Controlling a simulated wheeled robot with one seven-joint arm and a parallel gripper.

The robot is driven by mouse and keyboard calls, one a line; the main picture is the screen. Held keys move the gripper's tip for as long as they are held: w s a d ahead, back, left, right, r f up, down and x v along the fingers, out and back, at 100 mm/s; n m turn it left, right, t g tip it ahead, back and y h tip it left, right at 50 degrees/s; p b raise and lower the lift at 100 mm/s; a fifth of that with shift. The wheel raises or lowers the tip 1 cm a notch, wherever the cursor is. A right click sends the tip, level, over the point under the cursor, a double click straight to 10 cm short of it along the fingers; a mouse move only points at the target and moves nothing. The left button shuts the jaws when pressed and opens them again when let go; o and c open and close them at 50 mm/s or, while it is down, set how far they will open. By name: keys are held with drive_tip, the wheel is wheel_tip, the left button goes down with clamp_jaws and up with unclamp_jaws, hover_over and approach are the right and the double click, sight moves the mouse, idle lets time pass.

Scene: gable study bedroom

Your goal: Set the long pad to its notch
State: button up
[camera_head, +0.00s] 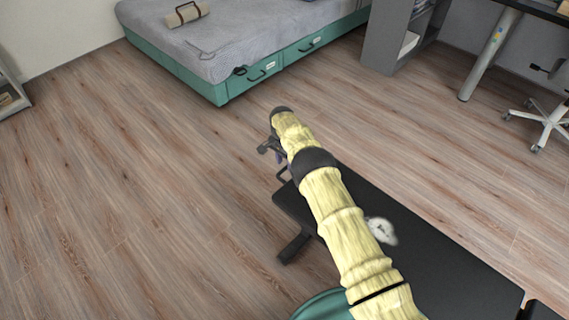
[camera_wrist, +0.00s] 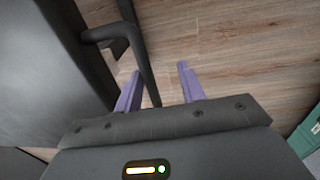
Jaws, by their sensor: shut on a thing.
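The long pad (camera_head: 440,265) is a black, flat bench pad running from the centre to the lower right in the head view. Its dark side fills the left of the wrist view (camera_wrist: 50,70). A bent black bar handle (camera_wrist: 143,50) stands out from the pad's end; part of it shows in the head view (camera_head: 283,174). My gripper (camera_wrist: 159,68) has purple fingers on either side of this bar and is shut on it. In the head view my gripper (camera_head: 270,150) is small, at the pad's far end. The notch is not visible.
A black foot (camera_head: 295,247) stands below the pad. Another dark pad (camera_head: 543,311) lies beyond a gap at lower right. A bed with teal drawers (camera_head: 265,75) is at the back. A wheeled chair (camera_head: 540,122) is at right. Wooden floor (camera_head: 120,200) on the left is clear.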

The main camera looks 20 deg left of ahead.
wheel_tip(320, 180, up, 16)
drive_tip(key=a+p, duration=0.1)
drive_tip(key=p, duration=0.2)
drive_tip(key=shift+w, duration=0.2)
